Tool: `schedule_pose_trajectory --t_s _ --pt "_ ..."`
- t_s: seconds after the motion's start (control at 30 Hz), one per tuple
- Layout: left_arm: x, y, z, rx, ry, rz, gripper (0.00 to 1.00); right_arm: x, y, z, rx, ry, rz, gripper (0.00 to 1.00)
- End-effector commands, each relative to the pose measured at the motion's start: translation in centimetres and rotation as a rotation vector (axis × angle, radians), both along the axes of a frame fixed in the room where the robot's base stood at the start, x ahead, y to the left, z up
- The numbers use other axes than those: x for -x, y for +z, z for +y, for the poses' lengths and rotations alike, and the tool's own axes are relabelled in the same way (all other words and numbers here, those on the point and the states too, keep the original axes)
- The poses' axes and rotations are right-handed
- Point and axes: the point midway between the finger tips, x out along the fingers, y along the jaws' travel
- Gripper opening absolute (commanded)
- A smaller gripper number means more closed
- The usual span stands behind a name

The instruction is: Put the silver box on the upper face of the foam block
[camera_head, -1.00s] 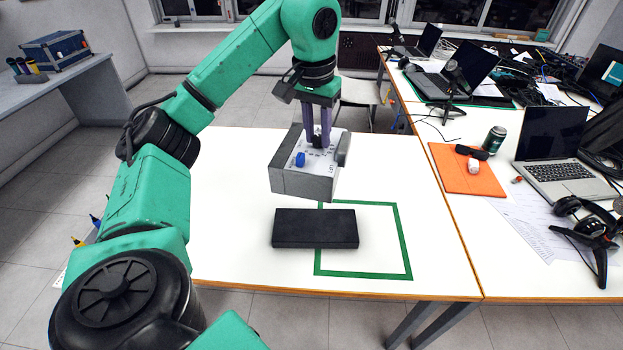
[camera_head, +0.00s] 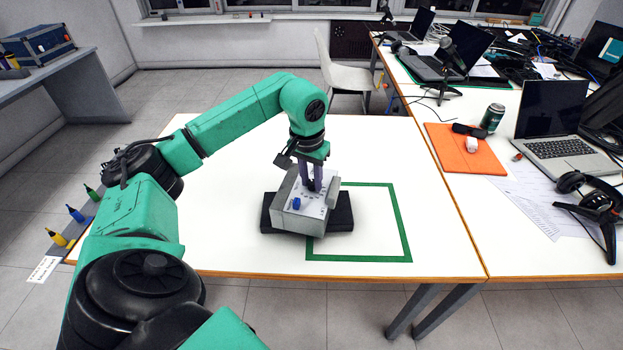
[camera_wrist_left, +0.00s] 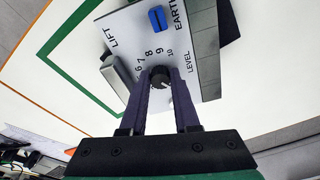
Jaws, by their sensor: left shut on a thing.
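The silver box (camera_head: 290,219) has a white top panel with a blue switch and a black knob. It is over the black foam block (camera_head: 343,213) on the white table, turned a little against it. It looks to be on or just above the block; I cannot tell if they touch. My left gripper (camera_head: 313,188) points down from above and is shut on the box by its knob. In the left wrist view the fingers (camera_wrist_left: 160,85) close around the knob of the silver box (camera_wrist_left: 190,40). The block's middle is hidden under the box. My right gripper is not in view.
An orange mat (camera_head: 465,150), a can (camera_head: 492,117), a laptop (camera_head: 562,148) and headphones (camera_head: 590,190) are on the right table. The white table's right part is clear.

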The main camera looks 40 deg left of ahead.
Motion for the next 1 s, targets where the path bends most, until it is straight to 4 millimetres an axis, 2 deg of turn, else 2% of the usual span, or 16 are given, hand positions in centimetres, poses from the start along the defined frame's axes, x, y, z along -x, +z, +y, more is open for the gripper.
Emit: schedule_pose_trajectory --t_s 0.2,0.23,0.3,0.6,0.73,0.87,1.0 --pt "0.0 -0.2 0.0 0.0 0.0 -0.002 0.0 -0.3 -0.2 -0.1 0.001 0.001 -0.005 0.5" --pt "0.0 -0.2 0.0 0.0 0.0 0.0 0.37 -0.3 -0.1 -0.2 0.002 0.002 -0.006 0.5" --pt "0.0 -0.2 0.0 0.0 0.0 0.0 0.6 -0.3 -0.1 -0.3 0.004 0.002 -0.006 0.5" --pt "0.0 0.0 0.0 0.0 0.0 0.0 0.6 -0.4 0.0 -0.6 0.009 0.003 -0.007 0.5" --pt "0.0 0.9 0.0 0.0 0.0 -0.002 0.6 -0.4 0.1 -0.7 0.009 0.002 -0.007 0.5" --pt "0.3 3.6 -0.1 -0.001 0.0 -0.006 0.6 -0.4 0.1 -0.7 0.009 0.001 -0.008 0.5" --pt "0.7 7.8 -0.2 0.001 0.0 -0.007 0.6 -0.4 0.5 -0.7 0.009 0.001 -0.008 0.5"
